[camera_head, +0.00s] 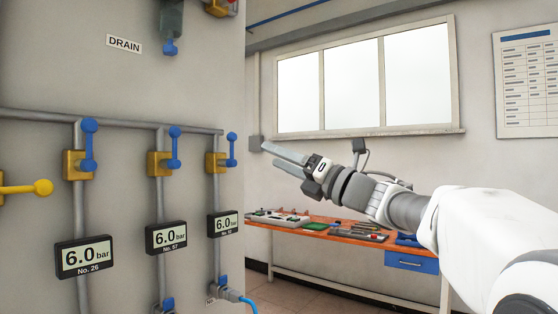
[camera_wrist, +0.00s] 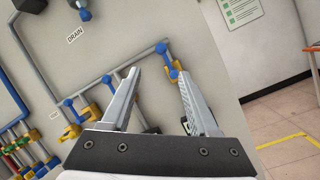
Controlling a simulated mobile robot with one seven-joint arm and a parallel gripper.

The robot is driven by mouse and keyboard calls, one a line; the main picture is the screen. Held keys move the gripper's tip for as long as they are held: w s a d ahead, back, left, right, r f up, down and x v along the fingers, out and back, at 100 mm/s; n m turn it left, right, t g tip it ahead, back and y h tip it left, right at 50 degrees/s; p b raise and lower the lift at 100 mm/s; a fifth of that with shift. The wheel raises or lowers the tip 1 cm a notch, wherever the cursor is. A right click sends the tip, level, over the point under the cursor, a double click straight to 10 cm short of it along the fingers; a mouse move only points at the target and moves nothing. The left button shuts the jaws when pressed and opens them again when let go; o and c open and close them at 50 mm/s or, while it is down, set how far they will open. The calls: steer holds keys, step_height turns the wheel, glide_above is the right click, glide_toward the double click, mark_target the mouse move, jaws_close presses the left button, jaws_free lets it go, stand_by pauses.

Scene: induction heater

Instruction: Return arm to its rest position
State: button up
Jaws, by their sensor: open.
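My gripper (camera_head: 268,152) is at the end of my arm, which reaches in from the right in the head view. Its fingers point left toward the valve panel (camera_head: 120,80). In the wrist view the two fingers (camera_wrist: 159,75) stand apart with nothing between them. The nearest blue-handled valve (camera_head: 232,150) is left of the fingertips in the head view. In the wrist view a blue handle (camera_wrist: 162,48) shows beyond the fingertips, close to the right one. I cannot tell the exact gap, but no contact shows.
An orange workbench (camera_head: 335,228) with several items and a blue drawer (camera_head: 412,262) stands behind my arm. Pressure displays (camera_head: 85,257) sit below the valves. A yellow handle (camera_head: 42,188) juts out at the far left. Open floor (camera_wrist: 285,105) lies right of the panel.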

stand_by(0.4)
steer(key=s+d+f+m+t+h, duration=0.25)
steer(key=d+f+m+h, duration=0.4)
steer(key=m, duration=0.65)
steer(key=s+d+f+m+t+h, duration=0.2)
steer(key=s+d+f+m+h, duration=0.2)
steer(key=d+m+h, duration=0.65)
steer(key=s+a+f+m+g, duration=0.3)
steer(key=s+f+m+g, duration=0.4)
steer(key=s+f, duration=0.65)
steer(key=s+a+f+m+g, duration=0.2)
steer(key=s+f+m+g, duration=0.4)
steer(key=s+f+m, duration=0.5)
step_height(320, 180, up, 16)
steer(key=n+p, duration=0.2)
steer(key=p, duration=1.6)
steer(key=shift+s+t+p, duration=0.15)
steer(key=shift+t+p, duration=0.15)
steer(key=shift+t, duration=0.05)
steer(key=shift+r, duration=0.1)
